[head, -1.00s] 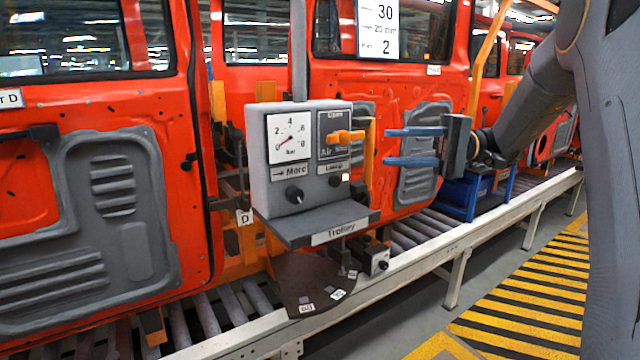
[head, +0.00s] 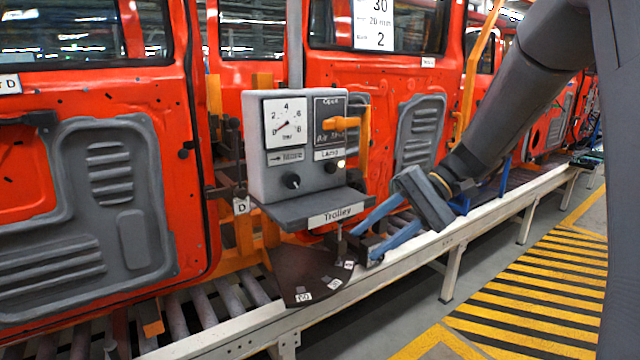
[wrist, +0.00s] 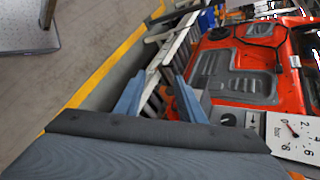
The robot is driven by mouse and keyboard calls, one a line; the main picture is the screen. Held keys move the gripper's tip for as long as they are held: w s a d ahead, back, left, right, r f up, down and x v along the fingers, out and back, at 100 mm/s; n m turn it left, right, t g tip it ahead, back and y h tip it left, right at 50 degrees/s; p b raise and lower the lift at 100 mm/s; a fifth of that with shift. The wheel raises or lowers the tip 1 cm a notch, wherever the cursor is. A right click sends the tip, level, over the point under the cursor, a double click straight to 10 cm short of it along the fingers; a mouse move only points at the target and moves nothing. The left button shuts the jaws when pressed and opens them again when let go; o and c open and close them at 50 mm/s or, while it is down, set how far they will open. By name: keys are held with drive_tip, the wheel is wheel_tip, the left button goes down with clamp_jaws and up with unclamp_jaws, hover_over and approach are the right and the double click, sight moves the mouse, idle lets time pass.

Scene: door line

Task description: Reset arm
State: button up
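My gripper (head: 361,248) is in the middle of the head view, low and right of the grey control box (head: 262,180). Its two blue fingers point down and to the left and stand apart with nothing held between them. In the wrist view the gripper (wrist: 160,80) also shows both fingers spread, with the conveyor line behind them. My arm reaches in from the upper right, bent downward. The fingertips overlap the conveyor edge near the Trolley shelf (head: 300,207); I cannot tell whether they touch anything.
The control box carries a gauge (head: 286,122), an orange lever (head: 340,123), a black knob (head: 291,181) and a lit lamp (head: 341,164). Orange-red doors (head: 160,100) stand behind along the roller conveyor (head: 470,226). Yellow-striped floor (head: 530,290) lies open at right.

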drive_tip(key=s+d+f+t+h+b, duration=0.1)
drive_tip(key=s+d+f+h, duration=0.2)
drive_tip(key=f, duration=0.3)
drive_tip(key=s+d+f+n+t+h+b, duration=0.1)
drive_tip(key=s+d+f+h+b, duration=0.1)
drive_tip(key=f, duration=0.5)
drive_tip(key=s+d+f+t+h+b, duration=0.1)
drive_tip(key=s+d+f+t+h, duration=0.1)
drive_tip(key=s+d+f+h, duration=0.2)
wheel_tip(320, 180, down, 3)
drive_tip(key=shift+s+r+n+h+b, duration=0.15)
drive_tip(key=shift+s+n+h+b, duration=0.25)
drive_tip(key=shift+s+h, duration=0.65)
drive_tip(key=shift+s, duration=0.15)
drive_tip(key=shift+c, duration=0.4)
